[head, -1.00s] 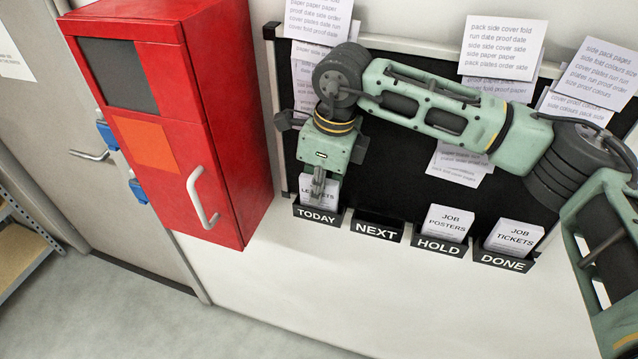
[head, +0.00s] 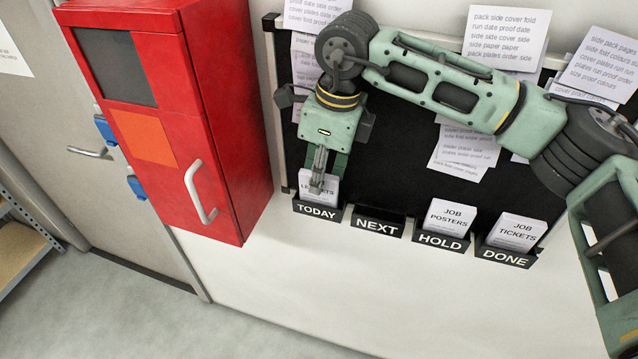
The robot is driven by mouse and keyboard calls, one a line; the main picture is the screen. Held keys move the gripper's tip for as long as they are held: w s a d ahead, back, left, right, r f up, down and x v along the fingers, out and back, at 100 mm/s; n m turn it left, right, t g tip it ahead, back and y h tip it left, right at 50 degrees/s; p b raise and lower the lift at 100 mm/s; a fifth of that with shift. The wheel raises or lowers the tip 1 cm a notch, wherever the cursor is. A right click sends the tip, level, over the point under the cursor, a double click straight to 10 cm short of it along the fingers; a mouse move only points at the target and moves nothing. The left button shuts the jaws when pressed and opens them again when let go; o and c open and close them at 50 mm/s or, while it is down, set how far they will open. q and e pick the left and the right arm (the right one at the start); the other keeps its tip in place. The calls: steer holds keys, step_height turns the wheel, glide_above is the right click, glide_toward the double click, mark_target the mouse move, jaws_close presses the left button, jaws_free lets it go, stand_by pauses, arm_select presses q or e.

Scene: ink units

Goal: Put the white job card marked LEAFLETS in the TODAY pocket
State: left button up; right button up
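The white LEAFLETS card (head: 329,188) stands in the black TODAY pocket (head: 317,211), its lower part hidden behind the pocket front. My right gripper (head: 317,186) points down in front of the card and covers part of its lettering. Its fingers overlap one another from this angle, so I cannot tell whether they are open or shut, or whether they touch the card. My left gripper is not in view.
The NEXT pocket (head: 377,226) looks empty. A POSTERS card (head: 450,217) stands in the HOLD pocket, and a TICKETS card (head: 516,231) in the DONE pocket. A red cabinet (head: 230,120) juts out to the left. Paper sheets (head: 505,38) hang on the black board.

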steer(key=r, duration=0.2)
steer(key=r+b, duration=0.1)
steer(key=r, duration=0.2)
steer(key=d+r+b, duration=0.1)
steer(key=r, duration=0.2)
steer(key=shift+s, duration=0.2)
steer(key=shift+d+r, duration=0.15)
steer(key=shift+r, duration=0.35)
